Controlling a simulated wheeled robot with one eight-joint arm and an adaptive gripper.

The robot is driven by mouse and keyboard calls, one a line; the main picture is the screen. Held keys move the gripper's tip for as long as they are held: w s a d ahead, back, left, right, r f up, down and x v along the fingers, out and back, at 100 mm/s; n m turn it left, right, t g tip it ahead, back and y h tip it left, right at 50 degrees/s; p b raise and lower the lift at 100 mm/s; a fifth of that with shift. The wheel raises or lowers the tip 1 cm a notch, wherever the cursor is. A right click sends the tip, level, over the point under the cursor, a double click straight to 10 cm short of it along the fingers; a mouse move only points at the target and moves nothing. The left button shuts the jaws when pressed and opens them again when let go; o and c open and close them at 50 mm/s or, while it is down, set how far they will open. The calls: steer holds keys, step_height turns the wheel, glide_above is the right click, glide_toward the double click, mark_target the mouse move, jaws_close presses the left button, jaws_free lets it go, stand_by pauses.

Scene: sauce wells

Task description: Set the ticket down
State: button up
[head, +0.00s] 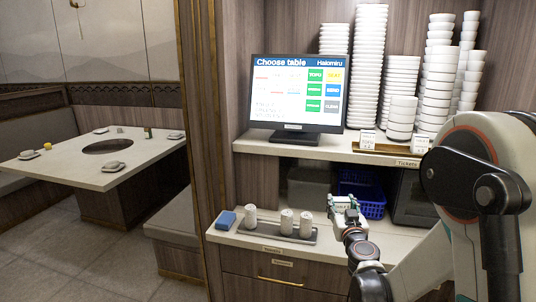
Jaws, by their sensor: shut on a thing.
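My gripper (345,211) is over the lower counter, right of the small tray with the shakers. It is shut on a small white ticket (343,203), which shows only in part between the fingers. I cannot tell whether the ticket touches the counter. Two more white tickets, a left one (367,139) and a right one (419,144), stand at the wooden ticket tray (392,148) on the upper shelf. A label reading "Tickets" is on the shelf's front edge below them.
The tray (263,234) holds three white shakers, with a blue block (225,220) at its left. A blue basket (365,199) is behind my gripper. A "Choose table" screen (297,92) and tall stacks of white dishes (369,65) stand above. A dining table (80,170) is at left.

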steer(key=shift+n+y, duration=0.4)
steer(key=shift+y, duration=0.2)
steer(key=s+a, duration=0.1)
steer(key=a, duration=0.2)
steer(key=s+a, duration=0.1)
steer(key=a, duration=0.1)
steer(key=shift+s+f, duration=0.25)
steer(key=shift+s, duration=0.05)
steer(key=shift+d, duration=0.1)
